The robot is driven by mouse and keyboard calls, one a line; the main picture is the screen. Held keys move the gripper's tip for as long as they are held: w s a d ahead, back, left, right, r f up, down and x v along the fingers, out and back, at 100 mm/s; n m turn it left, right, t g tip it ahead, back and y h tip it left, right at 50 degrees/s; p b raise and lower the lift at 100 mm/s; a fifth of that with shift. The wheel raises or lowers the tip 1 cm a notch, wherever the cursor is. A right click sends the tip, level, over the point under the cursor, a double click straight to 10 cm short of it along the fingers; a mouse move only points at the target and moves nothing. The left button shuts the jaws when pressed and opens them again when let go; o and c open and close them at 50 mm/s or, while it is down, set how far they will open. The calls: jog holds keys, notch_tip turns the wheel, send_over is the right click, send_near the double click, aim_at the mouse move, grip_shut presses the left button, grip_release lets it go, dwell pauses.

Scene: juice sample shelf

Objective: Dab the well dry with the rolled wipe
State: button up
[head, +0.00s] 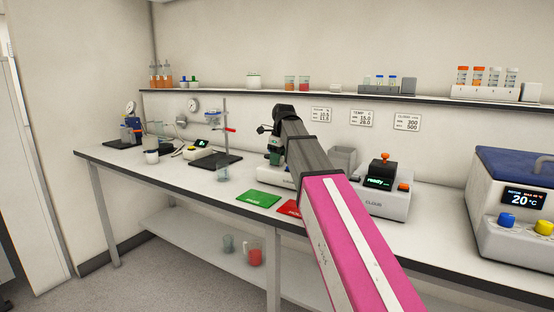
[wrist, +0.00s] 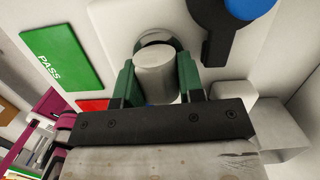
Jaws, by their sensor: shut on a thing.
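In the wrist view, my gripper (wrist: 160,78) is shut on the rolled wipe (wrist: 155,76), a pale grey-white cylinder between its green fingers. Beyond the roll, a dark round ring, the well (wrist: 158,39), shows in a white surface. The roll covers most of the well's opening, and I cannot tell whether its far end touches the well. In the head view, my gripper (head: 274,157) is over a white instrument (head: 268,176) on the bench, behind my pink arm. The roll and the well are not clearly visible there.
A dark lever with a blue part (wrist: 245,8) is close to the right of the well. A green PASS card (head: 258,199) and a partly hidden red card (head: 288,208) lie in front. Right are a grey box (head: 343,157), the "ready" instrument (head: 384,201) and a blue-lidded bath (head: 520,165).

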jog(key=shift+w+a, duration=0.15)
jog(key=shift+w, duration=0.35)
jog(key=shift+s+a, duration=0.1)
jog(key=shift+s, duration=0.1)
jog(key=shift+s+a+f, duration=0.1)
jog(key=shift+s+a, duration=0.2)
jog(key=shift+s, duration=0.25)
jog(key=shift+w+d, duration=0.2)
jog(key=shift+w, duration=0.2)
dwell(0.4)
jog(key=shift+r, duration=0.2)
jog(key=shift+r, duration=3.95)
